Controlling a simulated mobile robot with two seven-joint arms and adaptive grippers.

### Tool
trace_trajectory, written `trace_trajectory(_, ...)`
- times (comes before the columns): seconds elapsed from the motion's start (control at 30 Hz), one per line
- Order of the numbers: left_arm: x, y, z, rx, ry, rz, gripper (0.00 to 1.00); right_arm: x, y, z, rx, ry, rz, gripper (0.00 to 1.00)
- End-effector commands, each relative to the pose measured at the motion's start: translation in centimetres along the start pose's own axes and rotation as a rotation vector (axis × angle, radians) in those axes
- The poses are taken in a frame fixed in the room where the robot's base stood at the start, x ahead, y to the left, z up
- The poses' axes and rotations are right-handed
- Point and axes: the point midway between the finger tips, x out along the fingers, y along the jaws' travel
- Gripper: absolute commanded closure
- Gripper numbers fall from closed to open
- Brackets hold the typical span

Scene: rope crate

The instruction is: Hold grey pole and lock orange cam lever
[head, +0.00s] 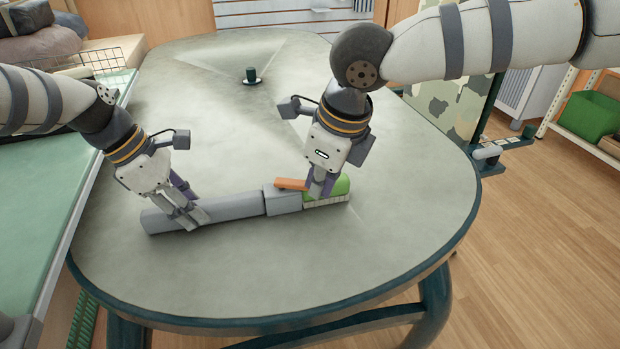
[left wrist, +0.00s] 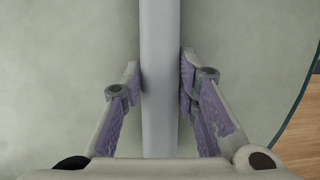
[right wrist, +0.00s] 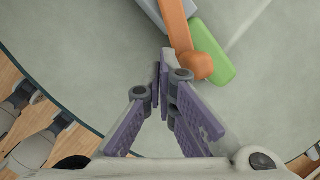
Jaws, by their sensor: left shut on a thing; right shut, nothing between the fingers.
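The grey pole (head: 232,208) lies flat on the table, with a wider grey collar (head: 283,204) at its right end. The orange cam lever (head: 291,184) lies along the collar's top. In the right wrist view the lever (right wrist: 178,28) ends in a round knob. My left gripper (head: 190,217) is shut on the pole near its left end; in the left wrist view the pole (left wrist: 160,80) runs between the fingers. My right gripper (head: 319,193) is shut and empty beside the knob end, its fingertips (right wrist: 163,60) just left of the knob in the right wrist view.
A green piece with a pale ridged side (head: 328,196) lies by the collar, partly behind my right gripper. A small dark green post (head: 251,75) stands at the table's back. The tabletop (head: 420,220) is clear on the right and in front.

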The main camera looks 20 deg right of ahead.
Motion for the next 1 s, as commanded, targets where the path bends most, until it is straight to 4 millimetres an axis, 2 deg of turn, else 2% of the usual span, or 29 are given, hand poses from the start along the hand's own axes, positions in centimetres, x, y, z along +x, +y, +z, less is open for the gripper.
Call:
trace_trajectory(0.33,0.2,-0.1,0.0,-0.001,0.0,-0.004,1.0,0.3,-1.5,0.5,0.001,0.0,-0.001,1.0)
trace_trajectory(0.6,0.2,-0.1,0.0,-0.001,0.0,-0.004,1.0,0.2,-1.2,0.4,0.0,0.0,-0.001,1.0)
trace_trajectory(1.0,0.2,-0.1,0.0,0.0,0.0,-0.004,1.0,-2.0,-1.5,1.0,0.002,-0.001,-0.001,1.0)
